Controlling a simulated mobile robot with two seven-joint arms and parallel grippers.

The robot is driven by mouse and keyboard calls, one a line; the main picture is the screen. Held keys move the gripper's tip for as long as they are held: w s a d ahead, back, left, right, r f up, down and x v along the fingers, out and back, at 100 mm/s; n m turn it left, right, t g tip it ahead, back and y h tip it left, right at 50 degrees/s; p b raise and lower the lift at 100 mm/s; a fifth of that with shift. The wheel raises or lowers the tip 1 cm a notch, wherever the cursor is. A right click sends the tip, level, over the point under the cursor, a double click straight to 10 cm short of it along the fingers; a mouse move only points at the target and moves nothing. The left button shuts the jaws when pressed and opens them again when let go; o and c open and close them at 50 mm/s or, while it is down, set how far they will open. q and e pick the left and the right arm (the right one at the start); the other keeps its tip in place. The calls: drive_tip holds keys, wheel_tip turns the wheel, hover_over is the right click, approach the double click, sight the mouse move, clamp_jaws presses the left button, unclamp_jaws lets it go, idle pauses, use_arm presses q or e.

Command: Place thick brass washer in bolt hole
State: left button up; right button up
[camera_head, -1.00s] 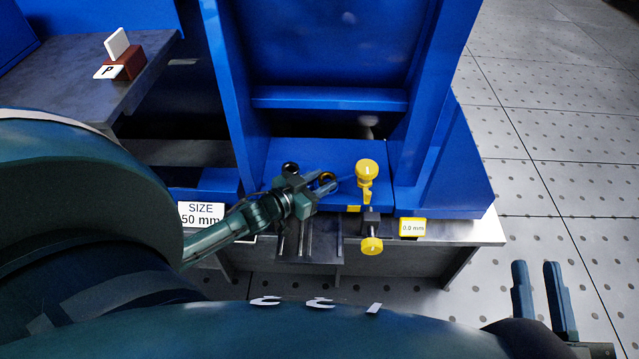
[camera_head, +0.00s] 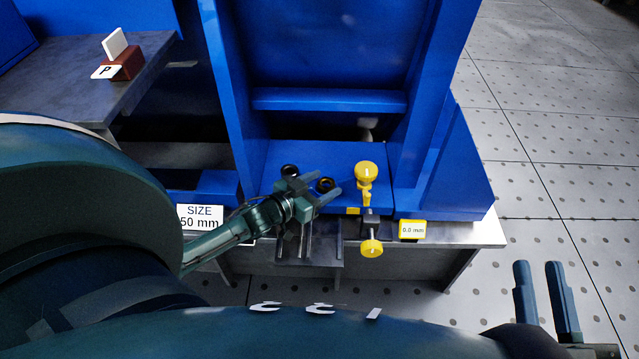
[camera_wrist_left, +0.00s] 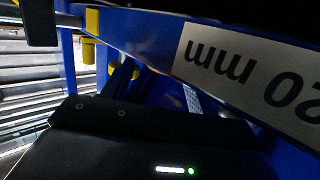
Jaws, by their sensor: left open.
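My left gripper (camera_head: 331,180) is open over the blue plate (camera_head: 285,152) at the foot of the blue frame. Its fingers point right, with a dark round bolt hole (camera_head: 325,185) between or just under them. A second dark hole (camera_head: 290,169) lies to the left, behind the gripper. I cannot make out a brass washer now; whether one lies in the hole between the fingers is unclear. In the left wrist view the fingertips and hole cannot be made out clearly. My right gripper (camera_head: 538,266) is open and empty over the floor at lower right.
A yellow knobbed fixture (camera_head: 366,173) stands right of the fingers, with a second yellow knob (camera_head: 371,248) in front. A "0.0 mm" readout (camera_head: 412,229) and a size label (camera_head: 201,217) flank it. Blue uprights (camera_head: 425,110) rise behind. A brown block (camera_head: 124,64) sits on the left table.

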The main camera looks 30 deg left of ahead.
use_arm(q)
drive_tip(key=shift+s+a+f, duration=0.15)
drive_tip(key=shift+s+f, duration=0.1)
drive_tip(key=shift+f, duration=0.05)
drive_tip(key=shift+r+p, duration=0.5)
drive_tip(key=p+v, duration=0.4)
drive_tip(key=v, duration=0.8)
drive_tip(key=shift+r, duration=0.25)
use_arm(e)
drive_tip(key=shift+d+f+n+g+h, duration=0.3)
drive_tip(key=shift+d+n+h, duration=0.1)
drive_tip(key=shift+n+h, duration=0.15)
use_arm(q)
drive_tip(key=shift+w, duration=0.1)
use_arm(e)
drive_tip(key=shift+r, duration=0.25)
drive_tip(key=shift+s, duration=0.15)
